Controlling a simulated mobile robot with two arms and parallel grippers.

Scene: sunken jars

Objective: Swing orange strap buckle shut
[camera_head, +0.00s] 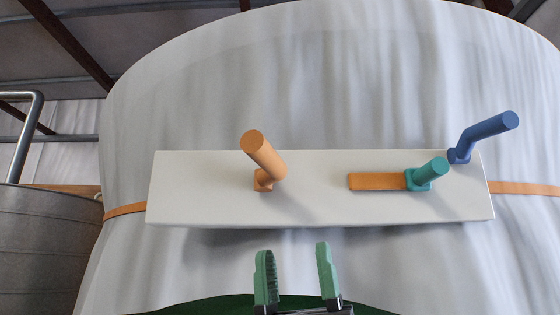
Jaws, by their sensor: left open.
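A long white plate (320,205) is fixed across the front of a pale, streaked round vessel (400,75). An orange lever (264,155) with a small square foot stands out from the plate's left half, its round end toward me and tilted up to the left. A flat orange bar (375,181) lies level on the right half, its right end at the foot of a teal lever (430,172). My left gripper (297,275) is open and empty below the plate, apart from it, with green fingers pointing up. My right gripper is out of view.
A blue bent lever (490,128) sticks out at the plate's upper right. An orange strap (525,188) runs around the vessel on both sides of the plate. A grey metal tank (40,240) with a pipe rail (25,130) stands at left.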

